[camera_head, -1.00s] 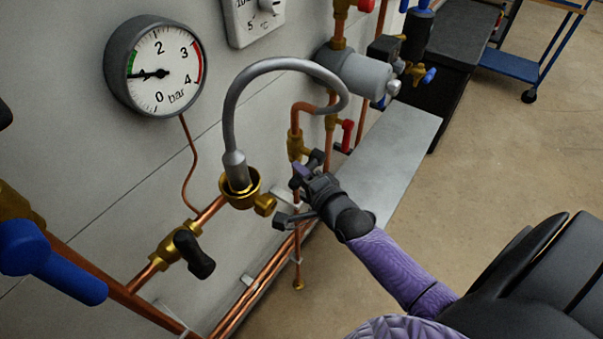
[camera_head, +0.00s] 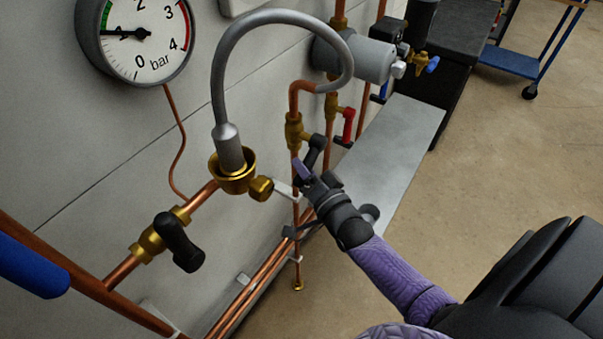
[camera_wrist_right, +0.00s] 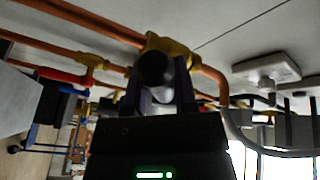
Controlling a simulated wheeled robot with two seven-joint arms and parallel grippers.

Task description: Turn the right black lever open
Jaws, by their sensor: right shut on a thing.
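The right black lever (camera_head: 317,146) sits on a brass valve (camera_head: 294,131) in the copper pipe below the grey hose. My right gripper (camera_head: 307,172) is at this lever in the head view. In the right wrist view the round black end of the lever (camera_wrist_right: 155,69) lies between the two fingers of my right gripper (camera_wrist_right: 158,88), which is shut on it. The brass valve body (camera_wrist_right: 172,47) shows just behind. The fingers partly hide the lever. The left black lever (camera_head: 179,243) is on another brass valve, apart from my gripper. My left gripper is not in view.
The grey hose (camera_head: 222,75) arches from a brass cup (camera_head: 231,180) above my right gripper. A pressure gauge (camera_head: 138,43) is on the wall. A red-handled valve (camera_head: 348,124) stands close behind the lever. Open floor (camera_head: 480,160) lies to the right.

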